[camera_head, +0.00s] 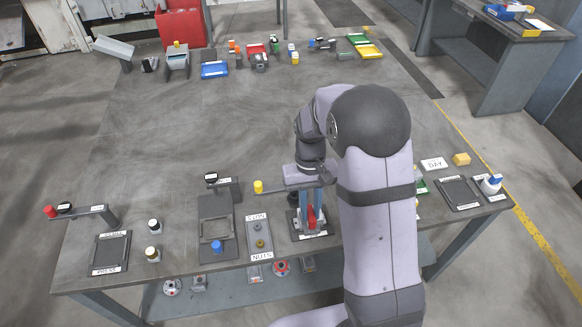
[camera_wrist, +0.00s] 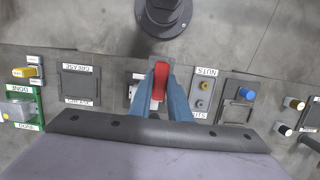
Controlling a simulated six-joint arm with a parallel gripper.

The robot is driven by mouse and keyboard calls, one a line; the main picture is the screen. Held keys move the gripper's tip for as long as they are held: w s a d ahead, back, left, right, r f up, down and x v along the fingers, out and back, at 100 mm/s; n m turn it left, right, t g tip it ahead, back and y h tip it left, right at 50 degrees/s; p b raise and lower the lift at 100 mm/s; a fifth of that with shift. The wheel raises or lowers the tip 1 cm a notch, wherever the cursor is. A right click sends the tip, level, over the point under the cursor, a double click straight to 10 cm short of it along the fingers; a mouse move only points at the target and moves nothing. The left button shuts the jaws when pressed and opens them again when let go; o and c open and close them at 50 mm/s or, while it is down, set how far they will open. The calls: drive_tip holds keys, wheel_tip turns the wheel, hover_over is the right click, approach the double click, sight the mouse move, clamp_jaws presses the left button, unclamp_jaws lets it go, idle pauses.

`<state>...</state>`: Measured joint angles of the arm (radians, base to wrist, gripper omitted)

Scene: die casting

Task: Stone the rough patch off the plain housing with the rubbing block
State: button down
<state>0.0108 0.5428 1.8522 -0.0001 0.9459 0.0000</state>
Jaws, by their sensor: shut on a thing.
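My gripper (camera_head: 311,208) points down at the front of the bench, with its blue fingers shut on a red piece (camera_head: 311,219). The wrist view shows the red piece (camera_wrist: 161,78) between the fingertips. It is above or on a dark plate (camera_head: 326,228) with a white label; I cannot tell whether it touches. I cannot tell whether the red piece is the rubbing block. A grey block-like part (camera_wrist: 17,110) sits in the green DONE tray (camera_wrist: 40,104) in the wrist view. Whether it is the plain housing is unclear, and no rough patch is discernible.
A NUTS tray (camera_head: 259,268) lies left of my gripper. Left of it is a grey fixture (camera_head: 217,207) with a blue knob (camera_head: 217,247). My arm hides the bench just right of the gripper. The bench middle is clear.

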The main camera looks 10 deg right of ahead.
drive_tip(key=shift+s+d+f+p, duration=0.3)
drive_tip(key=shift+s+d+p, duration=0.4)
drive_tip(key=shift+d+p, duration=0.15)
drive_tip(key=w+d+p, duration=0.1)
drive_tip(key=w+d, duration=0.3)
drive_tip(key=w, duration=0.5)
drive_tip(key=shift+d+r+p, duration=0.15)
drive_tip(key=shift+r+p, duration=0.05)
drive_tip(key=shift+p, duration=0.2)
